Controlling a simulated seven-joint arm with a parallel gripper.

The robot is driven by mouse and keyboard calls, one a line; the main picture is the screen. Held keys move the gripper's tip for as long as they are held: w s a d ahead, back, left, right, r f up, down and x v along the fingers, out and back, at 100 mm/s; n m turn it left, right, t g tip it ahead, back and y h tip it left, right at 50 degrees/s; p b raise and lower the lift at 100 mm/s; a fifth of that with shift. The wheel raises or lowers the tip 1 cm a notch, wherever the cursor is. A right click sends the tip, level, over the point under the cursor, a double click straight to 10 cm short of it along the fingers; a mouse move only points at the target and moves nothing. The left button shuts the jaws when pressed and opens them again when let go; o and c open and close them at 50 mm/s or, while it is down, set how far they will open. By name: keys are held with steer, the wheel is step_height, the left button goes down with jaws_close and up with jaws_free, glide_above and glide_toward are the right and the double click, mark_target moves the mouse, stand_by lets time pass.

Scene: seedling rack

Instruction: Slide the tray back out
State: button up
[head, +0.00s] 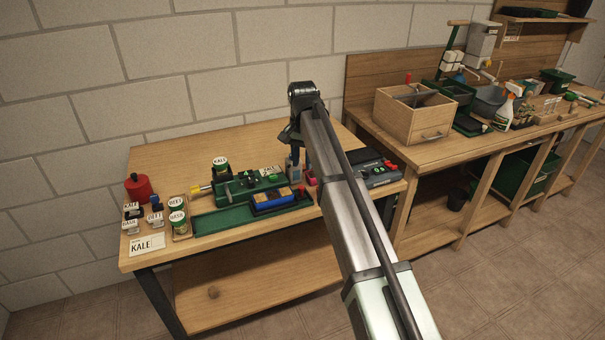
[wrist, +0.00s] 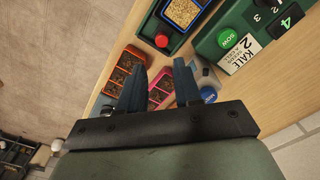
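A blue tray with yellowish cells (head: 273,199) sits in a long green base (head: 222,220) on the near side of the table, below a green sowing machine (head: 236,187). In the wrist view a seed-filled tray (wrist: 183,12) lies in a green frame at the top, with a red knob (wrist: 162,40) beside it. My gripper (wrist: 160,74) is open, its two dark fingers apart with nothing held. It is above the table, right of the machine. A pink-edged tray (wrist: 161,91) and an orange-edged tray (wrist: 126,72) show below and beside the fingers.
A grey box with a blue cap (wrist: 208,94) is close to one finger. A dark control box (head: 378,174) stands at the table's right. Labelled tins (head: 177,222) and a KALE card (head: 147,244) are at the left. The back left of the tabletop (head: 180,158) is clear.

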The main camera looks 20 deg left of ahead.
steer(key=shift+r, duration=2.45)
steer(key=s+d+f, duration=0.2)
steer(key=d+f, duration=1.3)
steer(key=d, duration=0.1)
steer(key=s+d+f, duration=0.2)
steer(key=d+f, duration=1.4)
steer(key=d, duration=0.1)
steer(key=s+d+f, duration=0.8)
steer(key=d, duration=0.3)
steer(key=s+d+f+g, duration=0.1)
steer(key=s+f+g, duration=0.1)
steer(key=s+f, duration=0.5)
steer(key=s+d+f+g, duration=0.1)
steer(key=s+f, duration=0.7)
steer(key=s, duration=0.8)
steer(key=s+d+f+g, duration=0.2)
steer(key=s+f+g, duration=0.1)
steer(key=s+f, duration=0.5)
steer(key=s, duration=0.3)
steer(key=shift+s+f+g, duration=0.15)
steer(key=shift+s+g, duration=0.1)
steer(key=shift+g, duration=0.15)
